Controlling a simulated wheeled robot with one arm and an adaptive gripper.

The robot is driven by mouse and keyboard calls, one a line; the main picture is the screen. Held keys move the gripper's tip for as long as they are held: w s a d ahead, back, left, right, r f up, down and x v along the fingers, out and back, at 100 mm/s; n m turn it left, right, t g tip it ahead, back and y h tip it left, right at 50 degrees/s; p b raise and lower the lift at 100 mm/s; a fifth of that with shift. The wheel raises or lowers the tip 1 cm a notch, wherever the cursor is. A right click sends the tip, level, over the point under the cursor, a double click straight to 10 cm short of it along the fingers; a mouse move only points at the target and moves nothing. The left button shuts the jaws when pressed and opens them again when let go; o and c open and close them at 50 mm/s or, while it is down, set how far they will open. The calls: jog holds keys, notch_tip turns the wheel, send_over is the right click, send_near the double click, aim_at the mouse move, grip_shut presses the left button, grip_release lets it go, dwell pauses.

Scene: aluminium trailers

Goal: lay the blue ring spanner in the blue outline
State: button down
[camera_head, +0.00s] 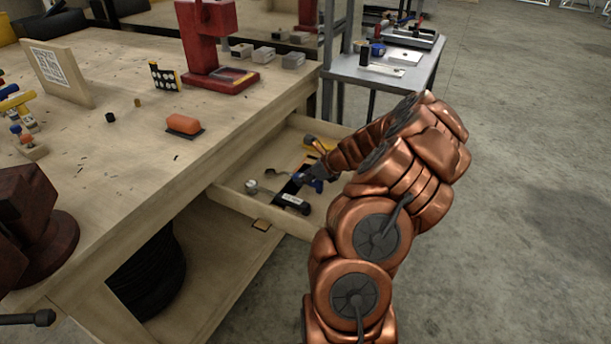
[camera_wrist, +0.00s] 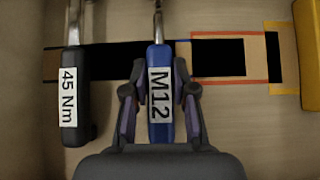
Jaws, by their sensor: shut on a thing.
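The blue ring spanner (camera_wrist: 159,125) has a blue handle labelled M12 and a metal shank running off the top of the wrist view, so its ring end is hidden there. My gripper (camera_wrist: 158,88) is shut on this handle, one finger on each side. In the head view my gripper (camera_head: 318,174) is low inside the open drawer, and a bit of blue handle (camera_head: 311,184) shows by it. Dark tool-shaped areas lie across the drawer floor under the spanner. A thin blue edge shows near the handle, but the blue outline is mostly covered.
A black-handled tool labelled 45 Nm (camera_wrist: 72,125) lies left of the spanner over the dark area. A red-edged area (camera_wrist: 220,57) and an orange-edged one are to the right, then a yellow object (camera_wrist: 309,55). The drawer's wooden walls (camera_head: 255,210) surround these; the workbench (camera_head: 130,160) is left.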

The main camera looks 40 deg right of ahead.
jog(key=c, duration=0.8)
grip_release()
jog(key=shift+c, duration=0.2)
jog(key=v, duration=1.2)
